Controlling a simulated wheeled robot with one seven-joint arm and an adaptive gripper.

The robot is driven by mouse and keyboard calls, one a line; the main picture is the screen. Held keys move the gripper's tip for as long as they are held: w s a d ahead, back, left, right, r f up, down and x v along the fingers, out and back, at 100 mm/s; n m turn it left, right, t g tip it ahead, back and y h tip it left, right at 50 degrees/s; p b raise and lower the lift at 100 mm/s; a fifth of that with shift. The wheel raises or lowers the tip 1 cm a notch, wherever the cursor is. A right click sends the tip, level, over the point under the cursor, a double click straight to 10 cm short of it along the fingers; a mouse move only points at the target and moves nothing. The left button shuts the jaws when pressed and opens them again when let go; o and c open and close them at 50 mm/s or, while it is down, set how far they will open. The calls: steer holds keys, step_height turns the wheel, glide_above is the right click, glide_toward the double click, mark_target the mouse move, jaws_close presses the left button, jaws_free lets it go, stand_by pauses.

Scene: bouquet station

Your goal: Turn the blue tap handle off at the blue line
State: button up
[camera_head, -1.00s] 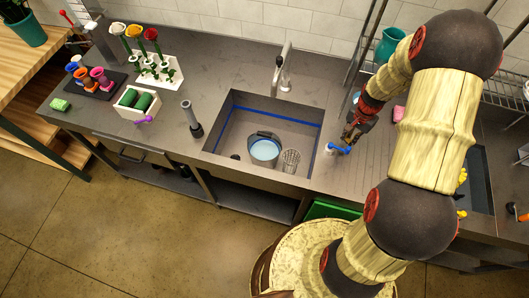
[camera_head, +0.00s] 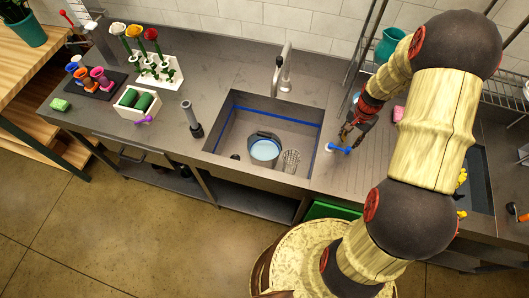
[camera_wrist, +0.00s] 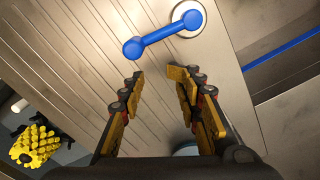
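The blue tap handle (camera_head: 340,149) sits on the counter just right of the sink. In the wrist view the handle (camera_wrist: 160,38) runs from a round white base at upper right to a knob at lower left. My gripper (camera_wrist: 157,76) is open and empty, with its fingertips apart and just short of the knob in that view. In the head view my gripper (camera_head: 346,134) is beside the handle on its far side. A blue line (camera_head: 290,115) runs around the inside wall of the sink (camera_head: 232,125); part of it shows in the wrist view (camera_wrist: 285,50).
A bucket (camera_head: 265,150) of light blue water and a wire basket (camera_head: 291,160) stand in the sink. The faucet (camera_head: 285,70) rises behind it. Ribbed counter right of the handle is clear. A yellow object (camera_wrist: 35,145) lies lower left.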

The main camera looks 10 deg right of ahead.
step_height(320, 180, up, 8)
steer(key=p, duration=0.4)
steer(key=shift+f+p, duration=0.25)
steer(key=shift+p, duration=0.1)
stand_by(0.7)
